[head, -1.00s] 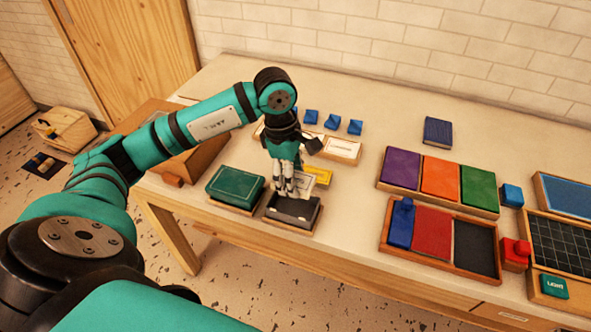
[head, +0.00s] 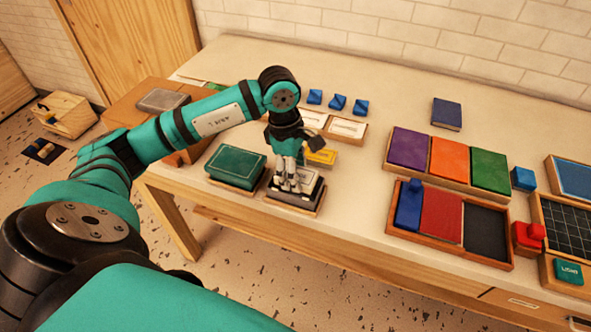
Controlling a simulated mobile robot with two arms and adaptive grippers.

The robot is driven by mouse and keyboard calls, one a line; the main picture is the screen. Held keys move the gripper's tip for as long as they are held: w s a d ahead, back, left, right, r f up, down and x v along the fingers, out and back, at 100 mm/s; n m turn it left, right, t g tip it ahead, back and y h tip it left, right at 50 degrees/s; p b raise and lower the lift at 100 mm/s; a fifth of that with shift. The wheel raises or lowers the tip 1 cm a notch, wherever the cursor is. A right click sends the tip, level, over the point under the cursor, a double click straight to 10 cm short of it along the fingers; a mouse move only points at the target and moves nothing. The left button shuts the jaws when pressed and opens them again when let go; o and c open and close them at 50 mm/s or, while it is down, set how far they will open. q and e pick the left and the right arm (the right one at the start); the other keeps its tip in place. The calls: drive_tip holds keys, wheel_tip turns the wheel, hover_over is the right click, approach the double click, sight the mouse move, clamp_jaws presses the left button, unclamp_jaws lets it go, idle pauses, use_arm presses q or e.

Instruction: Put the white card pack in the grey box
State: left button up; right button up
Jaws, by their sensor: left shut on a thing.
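My left gripper (head: 289,187) points down over the grey box (head: 292,204) near the table's front edge. It is shut on the white card pack (head: 309,180), whose pale surface shows beside and behind the fingers. The pack is at the top of the grey box, and the fingers hide much of both. I cannot tell whether the pack is inside the box or just above it. My right gripper is not in view.
A green box (head: 236,165) stands close on the left and a yellow pack (head: 321,157) just behind. White cards in a wooden holder (head: 346,129) and small blue pieces (head: 338,102) are farther back. A colored tray (head: 449,160) is at right; table between is clear.

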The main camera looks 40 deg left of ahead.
use_arm(q)
drive_tip(key=o, duration=1)
drive_tip(key=shift+c, duration=0.2)
drive_tip(key=o, duration=0.4)
drive_tip(key=shift+o, duration=0.2)
wheel_tip(320, 180, up, 12)
drive_tip(key=a, duration=0.1)
drive_tip(key=shift+s+a, duration=0.2)
drive_tip(key=shift+a, duration=0.2)
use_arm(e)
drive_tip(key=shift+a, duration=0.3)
use_arm(q)
drive_tip(key=shift+f, duration=0.1)
